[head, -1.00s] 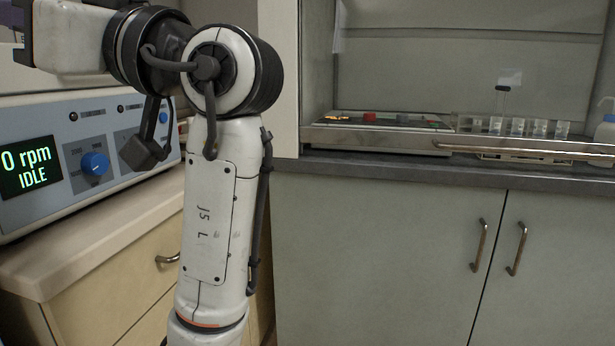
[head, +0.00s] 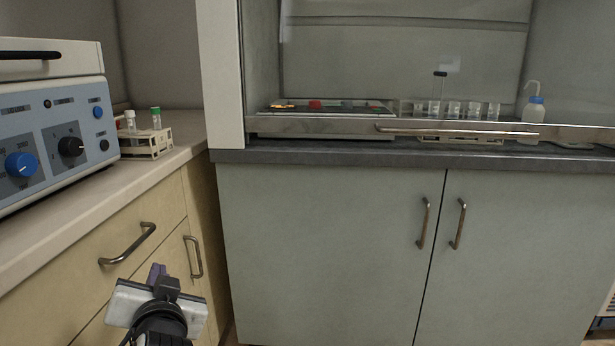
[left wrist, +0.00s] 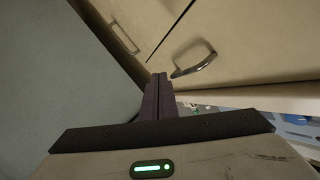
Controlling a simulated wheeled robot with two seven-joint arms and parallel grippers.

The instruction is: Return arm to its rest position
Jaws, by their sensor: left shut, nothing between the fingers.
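My left gripper (head: 157,274) is low in the head view, in front of the wooden drawers and below the left counter. Its fingers are shut together and empty, pointing up and away in the picture. In the left wrist view the two dark fingers (left wrist: 158,80) lie side by side with no gap and nothing between them. A drawer handle (left wrist: 194,60) appears beyond the fingertips there, apart from them as far as I can tell. My right gripper is in neither view.
The left counter holds a control unit with knobs (head: 55,125) and a tube rack (head: 147,148). A drawer handle (head: 128,246) juts out near my left gripper. Grey cabinets (head: 330,240) stand ahead under a fume hood with a metal sash bar (head: 460,129). A wash bottle (head: 533,110) stands inside.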

